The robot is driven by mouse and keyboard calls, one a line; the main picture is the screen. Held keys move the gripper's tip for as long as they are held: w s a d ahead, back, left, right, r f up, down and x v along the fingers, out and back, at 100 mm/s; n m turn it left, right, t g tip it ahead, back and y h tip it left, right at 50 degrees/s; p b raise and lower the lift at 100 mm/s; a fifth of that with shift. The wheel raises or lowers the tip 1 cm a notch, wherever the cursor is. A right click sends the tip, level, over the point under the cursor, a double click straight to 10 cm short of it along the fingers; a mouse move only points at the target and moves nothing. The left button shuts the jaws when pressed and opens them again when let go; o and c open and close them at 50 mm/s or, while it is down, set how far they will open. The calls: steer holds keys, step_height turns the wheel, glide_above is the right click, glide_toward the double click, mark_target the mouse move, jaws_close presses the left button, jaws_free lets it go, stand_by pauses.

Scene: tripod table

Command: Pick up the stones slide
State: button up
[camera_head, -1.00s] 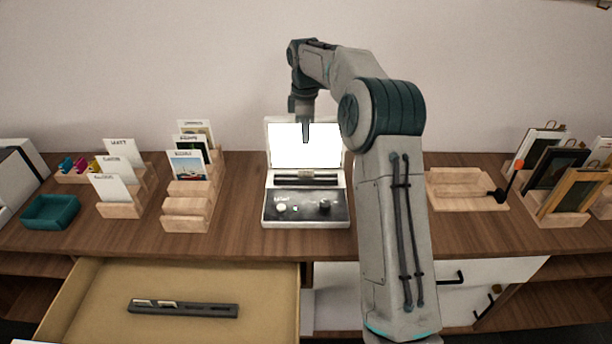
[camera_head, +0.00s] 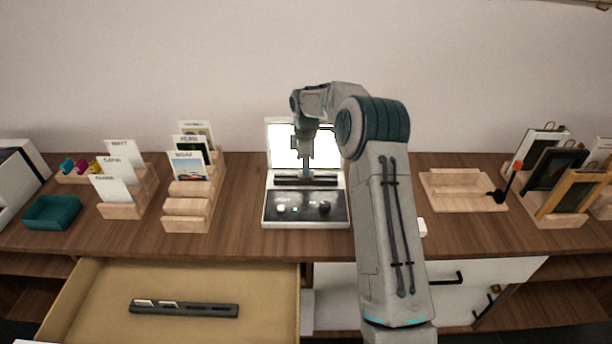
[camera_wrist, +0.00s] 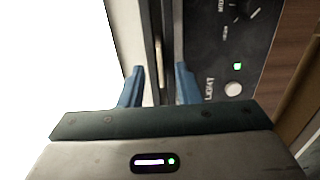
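I cannot make out a slide marked as stones. A dark slide holder (camera_head: 184,309) lies in the open drawer, with small whitish pieces at its left end, too small to identify. My gripper (camera_head: 306,176) is low over the light box (camera_head: 277,218), in front of its bright white screen (camera_head: 278,150) and at the dark rail (camera_head: 325,181) below it. In the wrist view my gripper (camera_wrist: 160,80) has its two blue fingers apart, one on each side of the rail. A thin pale strip (camera_wrist: 157,52) shows in the rail between them; I cannot tell whether it is a slide.
Wooden racks with cards (camera_head: 187,205) and a teal tray (camera_head: 52,212) stand on the left. A wooden stand (camera_head: 455,190) and a rack of frames (camera_head: 557,208) are on the right. The open drawer (camera_head: 90,295) juts out at front left.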

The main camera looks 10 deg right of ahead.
steer(key=shift+f, duration=0.9)
steer(key=shift+c, duration=0.3)
jaws_close()
steer(key=shift+r, duration=0.1)
